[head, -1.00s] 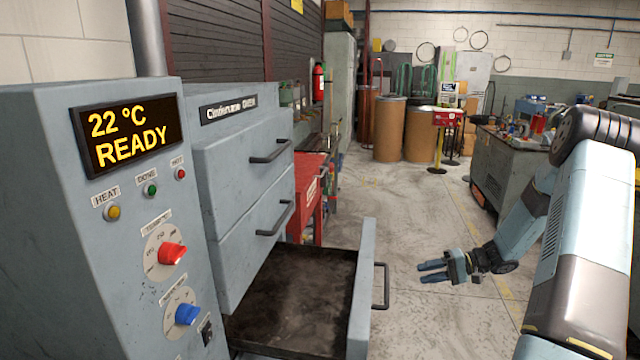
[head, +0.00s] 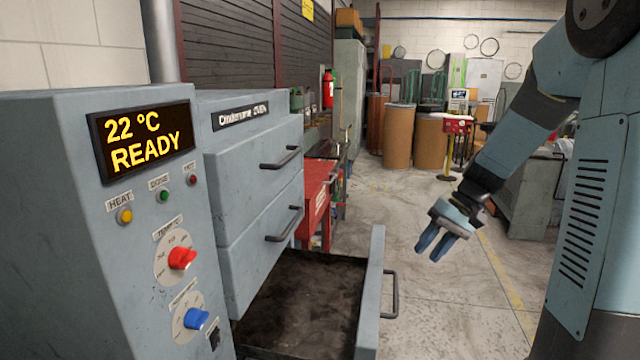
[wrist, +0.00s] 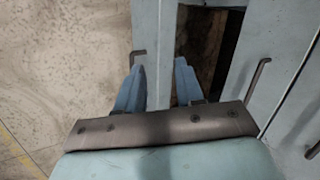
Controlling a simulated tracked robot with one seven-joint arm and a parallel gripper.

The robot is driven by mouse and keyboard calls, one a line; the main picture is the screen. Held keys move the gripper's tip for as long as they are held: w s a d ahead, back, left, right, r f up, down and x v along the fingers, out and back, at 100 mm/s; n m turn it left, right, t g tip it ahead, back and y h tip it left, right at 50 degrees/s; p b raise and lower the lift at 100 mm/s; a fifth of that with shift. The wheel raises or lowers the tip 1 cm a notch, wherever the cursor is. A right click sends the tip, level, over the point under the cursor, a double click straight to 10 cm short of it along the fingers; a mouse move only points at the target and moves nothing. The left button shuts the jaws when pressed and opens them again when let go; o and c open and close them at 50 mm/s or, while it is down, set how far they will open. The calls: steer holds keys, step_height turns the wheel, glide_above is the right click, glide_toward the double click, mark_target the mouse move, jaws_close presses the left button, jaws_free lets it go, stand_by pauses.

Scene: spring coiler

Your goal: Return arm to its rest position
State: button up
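My gripper (head: 434,246) hangs in the air to the right of the open bottom drawer (head: 371,300) of the grey-blue oven (head: 250,185), with its blue fingers pointing down. The fingers are apart with nothing between them, as the wrist view (wrist: 159,85) also shows. In the wrist view the drawer's front panel (wrist: 152,30) and its dark inside lie below the fingers. My arm is bent, with its upper part at the right of the head view. The drawer looks empty.
The two upper drawers are shut, with dark handles (head: 285,160). The oven display (head: 142,139) reads 22 °C READY.

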steer(key=s+a+r+t+h, duration=0.1)
steer(key=s+r+t+h, duration=0.2)
steer(key=s+r, duration=0.3)
steer(key=s+r+t+h, duration=0.3)
steer(key=s+r, duration=0.3)
steer(key=s, duration=0.8)
steer(key=shift+a+r, duration=0.4)
steer(key=shift+s, duration=0.1)
